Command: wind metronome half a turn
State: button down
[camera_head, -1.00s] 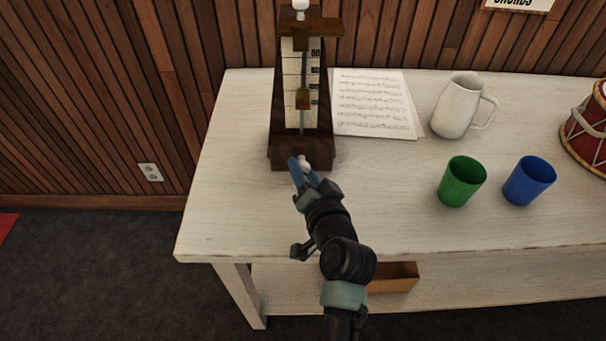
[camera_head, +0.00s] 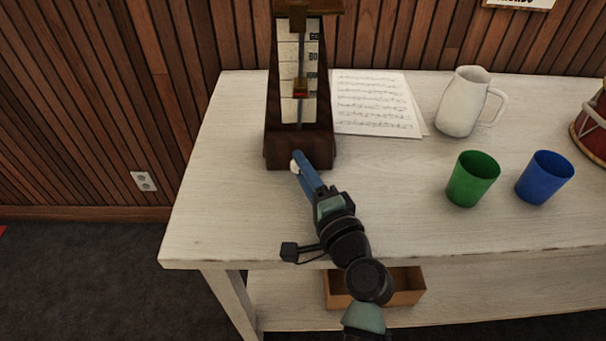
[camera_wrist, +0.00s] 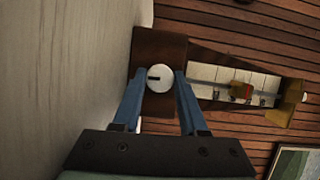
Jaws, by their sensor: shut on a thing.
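The metronome (camera_head: 300,142) is a dark brown upright pyramid near the table's left end, with a pale scale and a pendulum weight on its front. A round white winding knob (camera_wrist: 160,79) with a short dark mark is low on its front. My gripper (camera_head: 298,163) reaches up to it from the front, and its blue fingers are shut on the knob. In the wrist view the fingers sit on either side of the knob, and the metronome lies sideways, its top toward the right. The mark runs left from near the knob's centre. The fingers partly hide the knob in the head view.
Sheet music (camera_head: 375,103) lies right of the metronome on the white table (camera_head: 220,190). A white pitcher (camera_head: 463,105), green cup (camera_head: 473,179), blue cup (camera_head: 545,178) and red drum (camera_head: 592,128) stand farther right. A wooden box (camera_head: 408,286) is on the lower shelf.

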jog(key=shift+m, duration=0.4)
jog(key=shift+c, duration=2.3)
grip_release()
jog(key=shift+s, duration=0.1)
jog(key=v, duration=1.2)
jog(key=shift+s+d, duration=0.3)
